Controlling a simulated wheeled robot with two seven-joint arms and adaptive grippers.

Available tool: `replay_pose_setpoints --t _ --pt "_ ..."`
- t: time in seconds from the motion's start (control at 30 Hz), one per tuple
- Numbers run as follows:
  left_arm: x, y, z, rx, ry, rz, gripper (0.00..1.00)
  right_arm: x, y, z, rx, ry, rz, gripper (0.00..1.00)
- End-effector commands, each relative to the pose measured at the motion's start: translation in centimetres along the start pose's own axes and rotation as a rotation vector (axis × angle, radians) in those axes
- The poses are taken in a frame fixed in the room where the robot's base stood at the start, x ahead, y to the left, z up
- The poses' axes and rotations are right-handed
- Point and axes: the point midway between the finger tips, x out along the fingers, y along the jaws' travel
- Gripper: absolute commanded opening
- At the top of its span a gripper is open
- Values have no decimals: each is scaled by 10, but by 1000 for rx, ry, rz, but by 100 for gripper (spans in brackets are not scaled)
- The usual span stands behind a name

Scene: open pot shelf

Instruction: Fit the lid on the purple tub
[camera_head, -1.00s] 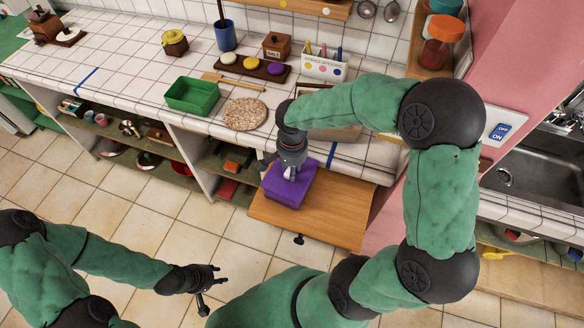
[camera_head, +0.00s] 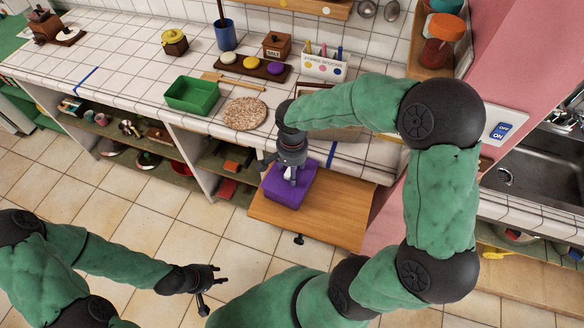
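The purple tub (camera_head: 299,193) is a boxy shape on the wooden pull-out board below the counter. My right gripper (camera_head: 289,178) points down at the top of the tub, close to or touching it. A small pale part shows between the gripper and the tub. The gripper and arm hide much of the top, so I cannot tell whether a lid is on it or what the fingers hold. A round purple piece (camera_head: 275,68) lies on a dark tray on the counter. My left gripper (camera_head: 210,287) is open and empty above the floor at lower left.
The pull-out board (camera_head: 330,218) is bare around the tub. On the counter are a green bin (camera_head: 192,96), a round speckled mat (camera_head: 244,113), the dark tray (camera_head: 240,72), a salt box (camera_head: 276,46) and a yellow-lidded pot (camera_head: 174,42). Open shelves lie below.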

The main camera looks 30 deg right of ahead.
Motion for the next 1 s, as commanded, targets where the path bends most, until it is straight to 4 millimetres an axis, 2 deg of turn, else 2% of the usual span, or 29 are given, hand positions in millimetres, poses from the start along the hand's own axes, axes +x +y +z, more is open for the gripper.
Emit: replay_pose_setpoints --t 0.17,0.5,0.7,1.0 --pt "0 0 0 0 0 0 37 -13 -1 -1 1 3 -4 59" --pt "0 0 0 0 0 0 37 -77 -1 -1 0 3 -5 59" --pt "0 0 0 0 0 0 37 -107 -1 0 -1 2 -2 59" --pt "0 0 0 0 0 0 37 -120 0 0 0 0 -1 59"
